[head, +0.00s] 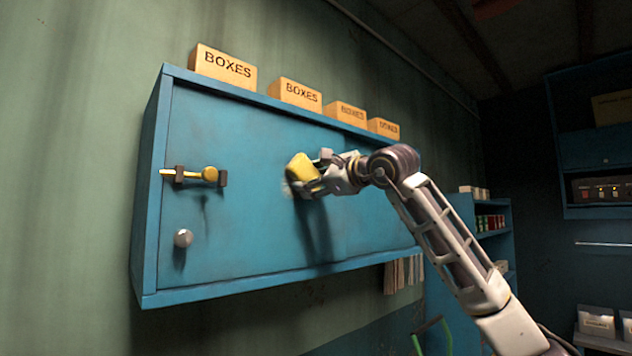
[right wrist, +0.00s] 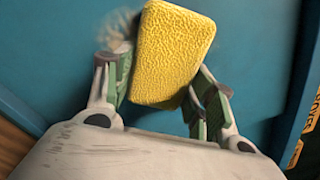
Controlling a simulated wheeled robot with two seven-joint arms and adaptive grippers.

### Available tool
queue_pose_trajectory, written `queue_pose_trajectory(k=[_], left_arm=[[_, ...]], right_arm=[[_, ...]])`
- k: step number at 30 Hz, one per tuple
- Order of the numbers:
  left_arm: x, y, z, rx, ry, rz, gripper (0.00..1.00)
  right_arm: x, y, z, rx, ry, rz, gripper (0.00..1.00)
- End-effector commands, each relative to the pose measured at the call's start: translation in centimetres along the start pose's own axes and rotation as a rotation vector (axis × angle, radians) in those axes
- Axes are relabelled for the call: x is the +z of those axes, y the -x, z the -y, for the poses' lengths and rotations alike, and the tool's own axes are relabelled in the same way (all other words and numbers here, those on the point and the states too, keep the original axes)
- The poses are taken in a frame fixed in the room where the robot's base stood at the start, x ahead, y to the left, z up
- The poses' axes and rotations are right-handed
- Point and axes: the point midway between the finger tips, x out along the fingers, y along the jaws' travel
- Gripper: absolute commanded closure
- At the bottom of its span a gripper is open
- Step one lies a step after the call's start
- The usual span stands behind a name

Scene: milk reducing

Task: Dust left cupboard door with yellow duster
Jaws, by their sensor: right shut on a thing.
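The blue wall cupboard (head: 240,150) has a left door (head: 235,225) with a round knob and a yellow-and-dark latch. My right gripper (head: 308,175) is shut on the yellow duster (head: 301,167) at the right part of that door. In the right wrist view the duster (right wrist: 172,52) is a textured yellow block between the two green-padded fingers of the gripper (right wrist: 165,95). A pale dusty smudge (right wrist: 122,25) shows on the blue surface beside the duster's left edge. Whether the duster touches the door is hard to tell. My left gripper is not in view.
Several cardboard boxes (head: 223,67) marked BOXES stand on top of the cupboard. The latch (head: 195,175) and the knob (head: 183,238) stick out from the door's left side. Blue shelves (head: 490,220) stand at the right. The middle of the door is clear.

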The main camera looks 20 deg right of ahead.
Motion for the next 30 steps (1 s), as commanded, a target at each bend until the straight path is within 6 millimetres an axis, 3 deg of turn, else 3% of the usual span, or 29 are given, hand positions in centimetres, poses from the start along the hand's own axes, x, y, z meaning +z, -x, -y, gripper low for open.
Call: queue_pose_trajectory(k=[12,30], left_arm=[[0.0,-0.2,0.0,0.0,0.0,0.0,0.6],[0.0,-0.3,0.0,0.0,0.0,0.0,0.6]], right_arm=[[1.7,-0.1,-1.5,0.001,0.0,0.0,0.64],[2.2,-0.1,-2.0,0.001,0.001,0.0,0.64]])
